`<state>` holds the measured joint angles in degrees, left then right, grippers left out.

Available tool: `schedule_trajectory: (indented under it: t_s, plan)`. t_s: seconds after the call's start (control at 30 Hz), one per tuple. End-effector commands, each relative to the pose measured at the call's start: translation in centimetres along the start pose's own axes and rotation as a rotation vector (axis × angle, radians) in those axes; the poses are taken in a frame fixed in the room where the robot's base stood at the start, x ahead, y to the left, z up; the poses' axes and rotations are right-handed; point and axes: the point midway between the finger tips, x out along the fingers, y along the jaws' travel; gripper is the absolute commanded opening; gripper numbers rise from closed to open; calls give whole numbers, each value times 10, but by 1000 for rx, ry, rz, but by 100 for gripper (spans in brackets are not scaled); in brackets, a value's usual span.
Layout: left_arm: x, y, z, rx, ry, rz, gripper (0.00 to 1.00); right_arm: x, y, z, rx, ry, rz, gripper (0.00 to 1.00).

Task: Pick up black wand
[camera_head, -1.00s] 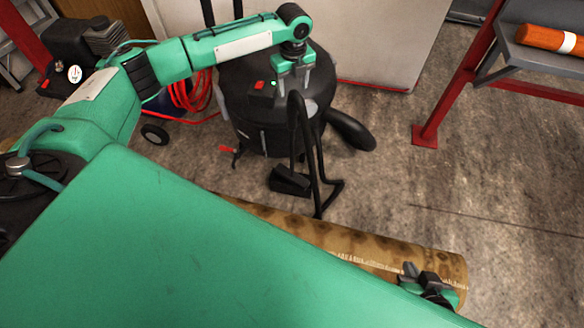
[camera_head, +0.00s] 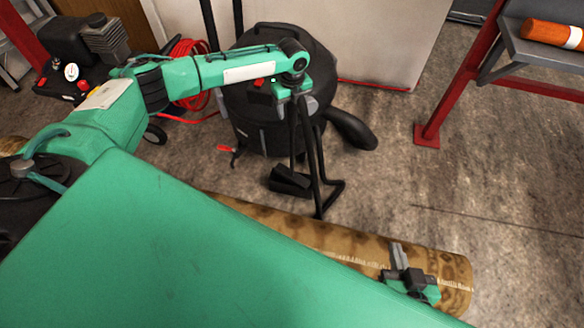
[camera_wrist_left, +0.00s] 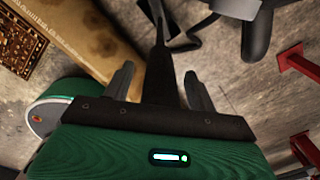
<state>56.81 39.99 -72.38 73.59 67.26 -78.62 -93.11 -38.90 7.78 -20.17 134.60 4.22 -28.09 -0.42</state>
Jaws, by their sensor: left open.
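The black wand (camera_head: 317,160) stands tilted in front of the black vacuum, with a flat black nozzle (camera_head: 290,180) low at its foot. My left gripper (camera_head: 293,97) is open at the wand's upper end, and its green hand hides the wand's top. In the left wrist view, the wand (camera_wrist_left: 160,65) runs between the two spread fingers of the left gripper (camera_wrist_left: 158,80), with gaps showing on both sides. My right gripper (camera_head: 400,256) is over the right end of the rolled rug, away from the wand; its finger gap is unclear.
The black vacuum drum (camera_head: 262,125) stands just behind the wand. A rolled patterned rug (camera_head: 330,238) lies in front. A red-legged rack (camera_head: 450,95) holds an orange roll (camera_head: 545,32) at right. Bare floor (camera_head: 420,180) lies between. A compressor (camera_head: 75,65) and red hose (camera_head: 185,75) are at left.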

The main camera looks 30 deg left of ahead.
Motion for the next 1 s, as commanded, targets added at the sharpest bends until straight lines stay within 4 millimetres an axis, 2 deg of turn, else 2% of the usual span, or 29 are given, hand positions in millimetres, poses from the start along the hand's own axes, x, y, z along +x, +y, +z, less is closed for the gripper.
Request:
schedule_trajectory:
  t_s: [0.23,0.53,1.0]
  plan:
    - [1,0,0,0,0,0,58,0,-1,0,0,4,-1,0]
    - [1,0,0,0,0,0,0,0,0,0,0,4,-1,0]
    - [-5,0,0,0,0,-1,0,-1,0,-1,-1,-3,1,0]
